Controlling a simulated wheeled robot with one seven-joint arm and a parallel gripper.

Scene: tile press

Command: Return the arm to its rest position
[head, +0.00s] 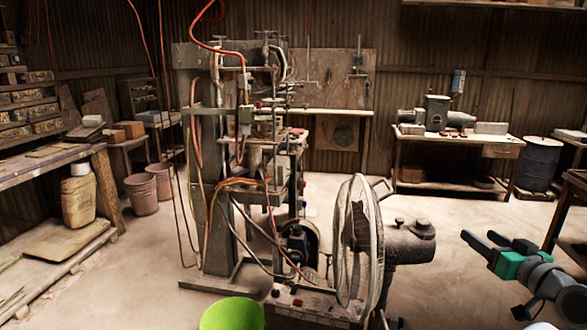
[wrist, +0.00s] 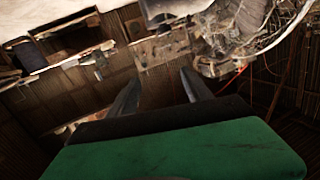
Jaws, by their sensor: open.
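My gripper (head: 482,240) is at the right of the head view, held in the air above the floor. Its two dark fingers point left and stand apart with nothing between them. Its green body shows behind the fingers. In the wrist view the fingers (wrist: 160,88) also show spread and empty beyond the green housing. The wrist picture is tilted, with the room's walls and benches far off. The rest of my arm is mostly cut off at the right edge.
A round fan (head: 358,245) stands left of my gripper. The tall tile press (head: 215,150) with hoses is beyond it. A workbench (head: 455,137) and a blue barrel (head: 540,162) stand at the back right. A bright green bowl (head: 232,314) is at the front. Floor right of the fan is clear.

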